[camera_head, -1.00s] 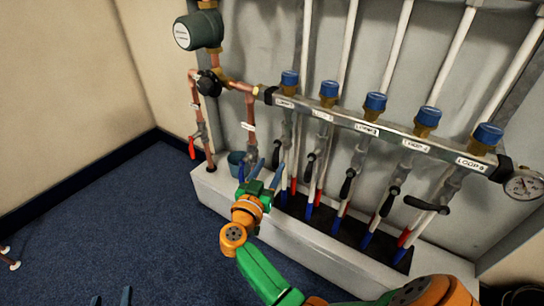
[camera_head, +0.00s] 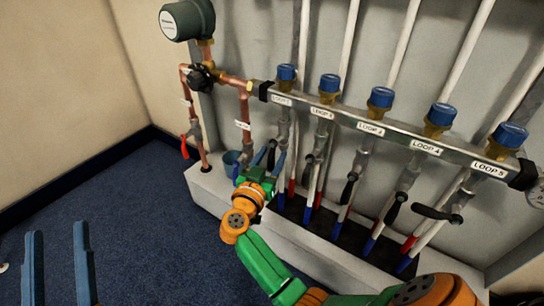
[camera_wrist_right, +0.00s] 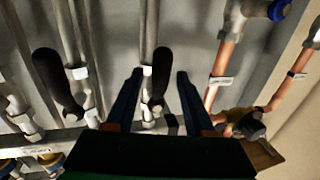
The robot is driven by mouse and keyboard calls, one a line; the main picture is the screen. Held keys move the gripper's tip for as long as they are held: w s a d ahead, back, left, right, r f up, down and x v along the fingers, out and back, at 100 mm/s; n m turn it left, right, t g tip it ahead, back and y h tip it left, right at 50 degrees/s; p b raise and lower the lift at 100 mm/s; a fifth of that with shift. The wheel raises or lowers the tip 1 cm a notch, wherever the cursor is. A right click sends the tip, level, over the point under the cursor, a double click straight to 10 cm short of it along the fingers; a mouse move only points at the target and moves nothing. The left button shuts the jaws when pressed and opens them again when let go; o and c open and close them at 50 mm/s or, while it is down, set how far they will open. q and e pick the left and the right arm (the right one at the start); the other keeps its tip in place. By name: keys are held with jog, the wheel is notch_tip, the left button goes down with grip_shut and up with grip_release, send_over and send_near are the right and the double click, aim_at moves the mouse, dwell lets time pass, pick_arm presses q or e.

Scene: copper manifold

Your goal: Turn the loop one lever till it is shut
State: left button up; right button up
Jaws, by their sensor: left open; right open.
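The loop one lever (camera_head: 271,156) is a black handle below the LOOP 1 label at the left end of the manifold, hanging roughly along its pipe. My right gripper (camera_head: 270,152) is open with its blue fingers on either side of this lever. In the right wrist view the lever (camera_wrist_right: 157,76) stands between the two open fingers (camera_wrist_right: 158,85), with a visible gap on each side. The lever's lower end is partly hidden by the gripper in the head view. My left gripper (camera_head: 55,235) is open and empty over the blue carpet, far from the manifold.
The manifold bar (camera_head: 345,118) carries several blue-capped valves. The loop two lever (camera_wrist_right: 54,82) is close beside my right gripper. The carpet (camera_head: 140,220) is clear.

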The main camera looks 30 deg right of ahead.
grip_shut()
dwell(1.4)
